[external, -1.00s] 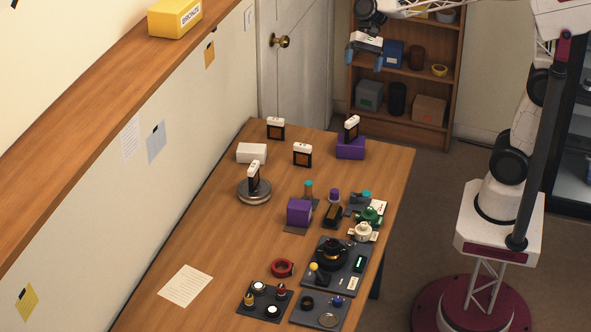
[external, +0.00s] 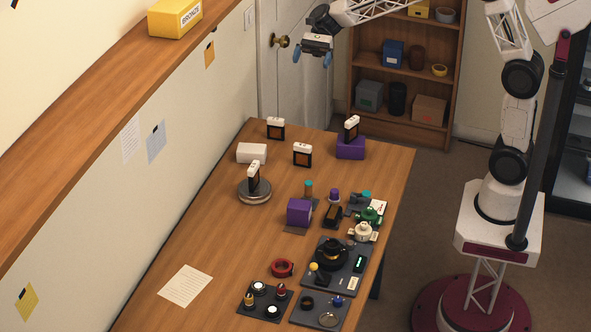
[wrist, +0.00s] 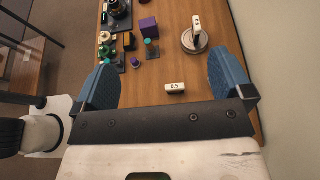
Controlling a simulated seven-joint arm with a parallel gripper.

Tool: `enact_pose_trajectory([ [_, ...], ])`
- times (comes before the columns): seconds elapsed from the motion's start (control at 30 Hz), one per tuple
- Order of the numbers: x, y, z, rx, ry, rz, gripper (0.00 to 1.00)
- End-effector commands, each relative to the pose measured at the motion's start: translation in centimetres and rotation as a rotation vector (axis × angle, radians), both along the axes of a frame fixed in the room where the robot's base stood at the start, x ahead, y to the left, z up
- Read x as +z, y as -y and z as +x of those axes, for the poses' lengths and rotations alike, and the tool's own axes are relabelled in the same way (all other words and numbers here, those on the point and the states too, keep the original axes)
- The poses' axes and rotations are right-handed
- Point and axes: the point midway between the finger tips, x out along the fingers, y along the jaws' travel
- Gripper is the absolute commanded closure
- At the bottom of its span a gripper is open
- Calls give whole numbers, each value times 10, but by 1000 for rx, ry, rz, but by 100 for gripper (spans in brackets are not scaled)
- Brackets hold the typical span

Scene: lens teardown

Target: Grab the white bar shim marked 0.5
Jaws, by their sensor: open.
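The white bar shim marked 0.5 (wrist: 175,88) shows between my fingers in the wrist view, its label readable. In the external view it appears to be the white-topped piece with a dark body and orange window (external: 302,155), standing on bare table. My gripper (external: 312,58) is open and empty, high above the far end of the table. Its blue fingers (wrist: 160,60) are wide apart in the wrist view. Similar white-topped pieces stand on a round metal disc (external: 254,196), by a white block (external: 251,153), and on a purple block (external: 350,150); their marks are not readable externally.
Another purple block (external: 299,212), small green, white and teal parts, and dark trays (external: 336,270) fill the table's nearer right side. A wall with a shelf (external: 100,120) runs along the left. A bookcase (external: 405,70) and door stand behind. Table around the 0.5 shim is clear.

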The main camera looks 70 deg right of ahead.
Motion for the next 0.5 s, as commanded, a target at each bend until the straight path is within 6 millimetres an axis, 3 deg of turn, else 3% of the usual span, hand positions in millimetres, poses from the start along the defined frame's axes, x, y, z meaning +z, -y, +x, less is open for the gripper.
enact_pose_trajectory([
  [0.07,-6,1,6,-10,-16,15,2],
  [0.5,-120,1,4,-8,-17,12,2],
])
